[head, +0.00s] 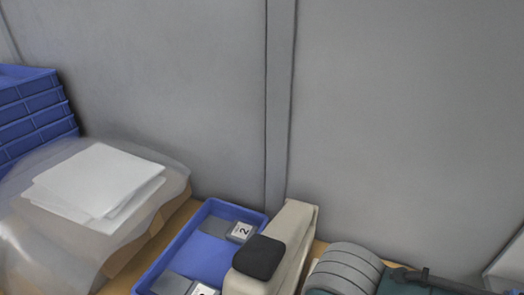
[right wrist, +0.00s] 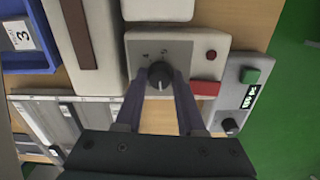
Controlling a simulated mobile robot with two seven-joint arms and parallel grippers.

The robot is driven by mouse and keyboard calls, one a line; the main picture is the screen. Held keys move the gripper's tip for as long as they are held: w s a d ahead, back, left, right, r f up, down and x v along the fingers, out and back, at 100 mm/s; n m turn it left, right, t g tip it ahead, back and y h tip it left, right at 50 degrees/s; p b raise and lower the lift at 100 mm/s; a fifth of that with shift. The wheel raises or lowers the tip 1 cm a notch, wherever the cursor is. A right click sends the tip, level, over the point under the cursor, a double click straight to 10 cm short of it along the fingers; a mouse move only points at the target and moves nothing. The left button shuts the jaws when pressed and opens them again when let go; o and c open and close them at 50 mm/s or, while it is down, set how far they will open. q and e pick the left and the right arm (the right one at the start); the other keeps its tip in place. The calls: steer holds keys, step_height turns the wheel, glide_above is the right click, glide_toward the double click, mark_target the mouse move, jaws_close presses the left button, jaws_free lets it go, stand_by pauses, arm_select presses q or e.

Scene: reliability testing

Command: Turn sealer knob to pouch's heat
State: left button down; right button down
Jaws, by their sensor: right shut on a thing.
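In the right wrist view a dark round knob (right wrist: 160,75) with a pale pointer line sits on the grey dial plate of the beige sealer (right wrist: 205,48). The marks around the dial are too small to read. My right gripper (right wrist: 161,82) has its two fingers shut on the knob, one on each side. The beige sealer body also shows in the head view (head: 297,235). A pouch labelled 2 (head: 240,232) lies in the blue tray (head: 157,270), with another labelled pouch (head: 203,289) nearer. A label 3 (right wrist: 21,36) shows in the wrist view. My left gripper is not in view.
White sheets (head: 97,180) and stacked blue crates (head: 35,110) are at left.

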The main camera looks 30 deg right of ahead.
steer(key=m+p, duration=0.1)
steer(key=m, duration=0.2)
steer(key=shift+r+p, duration=0.1)
steer(key=shift+p, duration=0.3)
steer(key=m+p, duration=0.1)
steer(key=m, duration=0.3)
steer(key=shift+m+p, duration=0.4)
steer(key=m+p, duration=0.1)
steer(key=m, duration=0.2)
steer(key=shift+m, duration=0.3)
steer(key=m+p, duration=0.1)
steer(key=m, duration=0.3)
steer(key=shift+m, duration=0.3)
steer(key=m+p, duration=0.1)
steer(key=m, duration=1.1)
steer(key=shift+m, duration=0.4)
